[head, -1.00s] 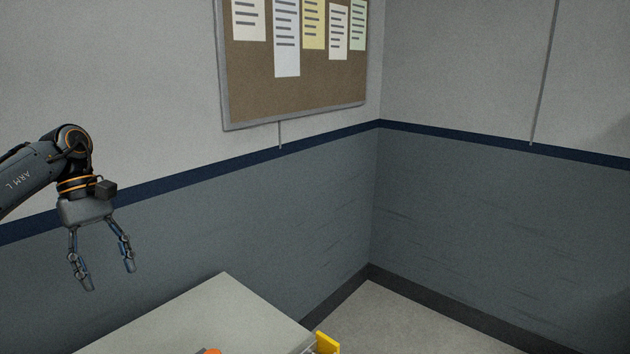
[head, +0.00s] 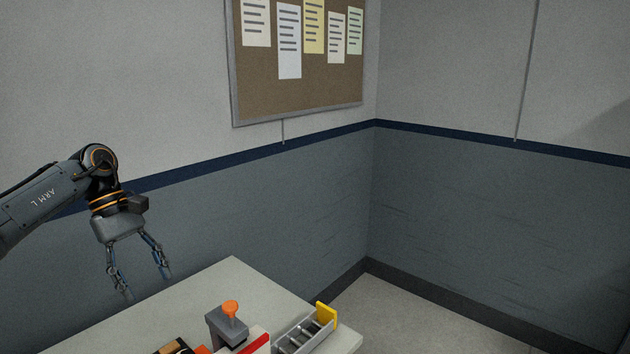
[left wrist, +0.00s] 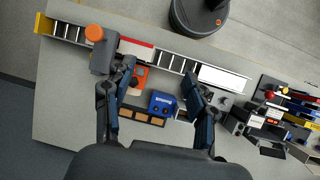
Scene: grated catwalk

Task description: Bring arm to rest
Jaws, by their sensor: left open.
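My left gripper (head: 146,283) hangs in the left part of the head view, fingers pointing down and spread apart, with nothing between them. It is in the air beside the back left edge of the grey table (head: 225,283). In the left wrist view the two fingers (left wrist: 160,92) are apart above the table, with several objects on the tabletop below them. My right gripper is in neither view.
On the table are a grey block with an orange knob (head: 228,322), a slotted grey rack with a yellow end (head: 308,332) and a blue box (left wrist: 162,104). A notice board (head: 300,85) hangs on the wall. Floor (head: 385,310) is clear at right.

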